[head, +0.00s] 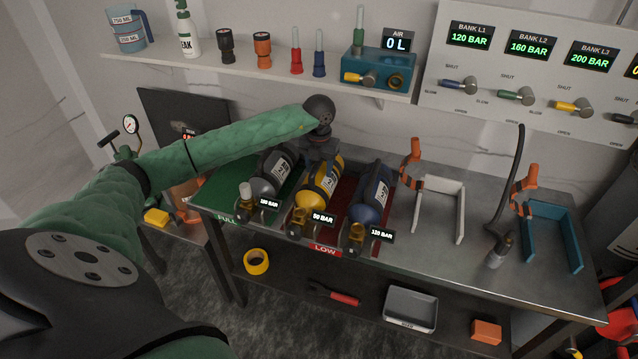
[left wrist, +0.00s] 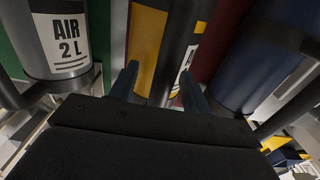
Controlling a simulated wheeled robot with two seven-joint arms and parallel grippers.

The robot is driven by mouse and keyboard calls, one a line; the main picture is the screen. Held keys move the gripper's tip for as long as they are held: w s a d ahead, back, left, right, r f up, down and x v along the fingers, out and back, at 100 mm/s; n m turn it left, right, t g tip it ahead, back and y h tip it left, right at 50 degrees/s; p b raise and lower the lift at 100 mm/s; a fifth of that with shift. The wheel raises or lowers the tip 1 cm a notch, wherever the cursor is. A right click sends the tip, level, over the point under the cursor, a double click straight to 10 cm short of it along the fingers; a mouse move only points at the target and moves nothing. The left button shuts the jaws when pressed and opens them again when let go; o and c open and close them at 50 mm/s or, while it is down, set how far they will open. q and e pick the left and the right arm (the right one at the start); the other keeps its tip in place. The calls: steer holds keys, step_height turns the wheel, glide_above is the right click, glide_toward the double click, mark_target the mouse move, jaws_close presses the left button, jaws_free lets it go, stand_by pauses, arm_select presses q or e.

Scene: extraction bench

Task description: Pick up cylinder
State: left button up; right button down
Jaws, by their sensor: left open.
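Three gas cylinders lie side by side on the bench: a grey one (head: 271,173), a yellow one (head: 320,182) and a blue one (head: 370,194). Each has a valve at its near end with a small pressure tag. My left gripper (head: 321,152) points down over the far part of the yellow cylinder and hides some of it. In the left wrist view its two fingers (left wrist: 159,82) are apart, with the yellow cylinder (left wrist: 147,35) and a grey bar beyond them. The grey cylinder (left wrist: 60,40), labelled AIR 2 L, is left and the blue one (left wrist: 255,60) right. Contact cannot be told. My right gripper is not in view.
The grey cylinder lies by a green mat (head: 222,190), the others by a red LOW area (head: 325,249). A white cradle (head: 461,210) and a teal cradle (head: 575,240) stand to the right. A shelf (head: 250,72) overhangs behind. A grey tray (head: 409,309) sits below.

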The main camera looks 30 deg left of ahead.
arm_select(q)
steer(key=shift+f, duration=0.15)
jaws_close()
steer(key=shift+s+d+f, duration=0.1)
steer(key=shift+s+f, duration=0.05)
steer(key=shift+f, duration=0.1)
stand_by(1.0)
steer(key=shift+r, duration=0.1)
